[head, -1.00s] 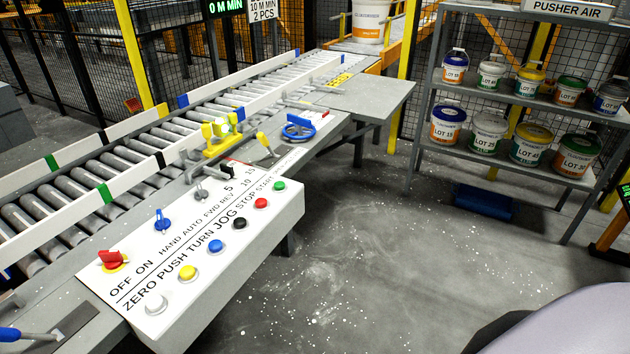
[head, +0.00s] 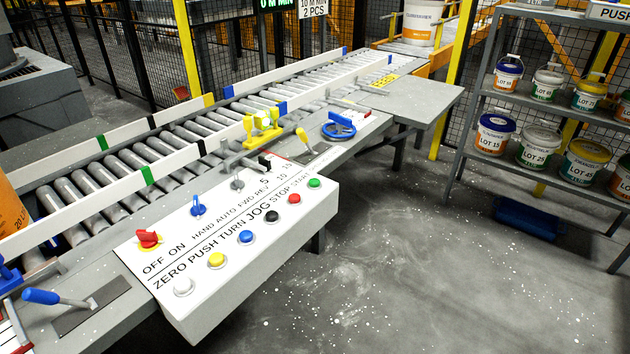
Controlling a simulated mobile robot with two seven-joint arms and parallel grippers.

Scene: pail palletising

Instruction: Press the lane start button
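The white control panel (head: 205,270) is on the near side of the roller conveyor. A row of buttons runs along it, under the printed words ZERO, PUSH, TURN, JOG, STOP and START. The green button (head: 314,183) is at the far end by START. The red button (head: 294,198) sits beside it, by STOP. Nearer are a black button (head: 272,216), a blue button (head: 246,237), a yellow button (head: 216,260) and a white button (head: 183,286). Neither of my grippers is in view, and nothing touches the panel.
The roller conveyor (head: 150,152) runs behind the panel. A red knob (head: 149,239) and blue switch (head: 197,206) sit on the panel's upper row. A blue-handled lever (head: 58,298) is at lower left. A shelf of pails (head: 580,160) stands right. The floor (head: 400,270) before the panel is clear.

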